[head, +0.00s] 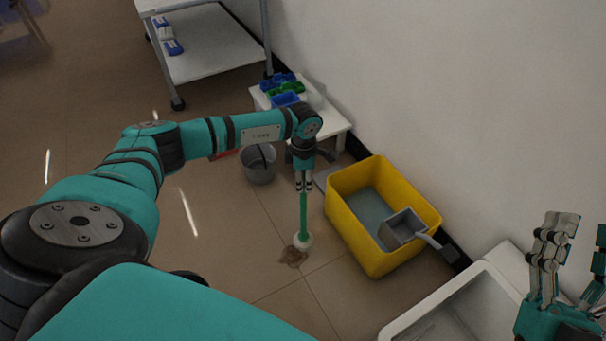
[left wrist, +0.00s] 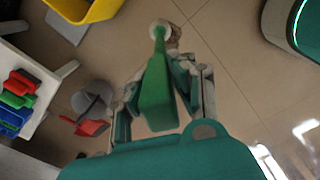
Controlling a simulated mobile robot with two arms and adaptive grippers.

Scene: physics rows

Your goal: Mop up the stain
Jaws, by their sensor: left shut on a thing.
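A mop with a green handle (head: 303,212) and a small white head (head: 303,240) stands upright on the tiled floor. My left gripper (head: 304,184) is shut on the upper part of the handle. The left wrist view shows the green handle (left wrist: 157,95) between the fingers, with the white head (left wrist: 160,28) at its far end. A brown stain (head: 292,256) lies on the floor at the head's lower left, and the head seems to overlap its edge. The stain (left wrist: 175,34) is partly hidden in the wrist view. My right gripper (head: 580,232) is open and empty at the right edge.
A yellow mop bucket (head: 362,232) with a grey wringer (head: 403,228) stands right of the mop. A grey bucket (head: 260,166) and a low white table (head: 333,122) with blue and green bins are behind. A white basin (head: 450,318) is at lower right.

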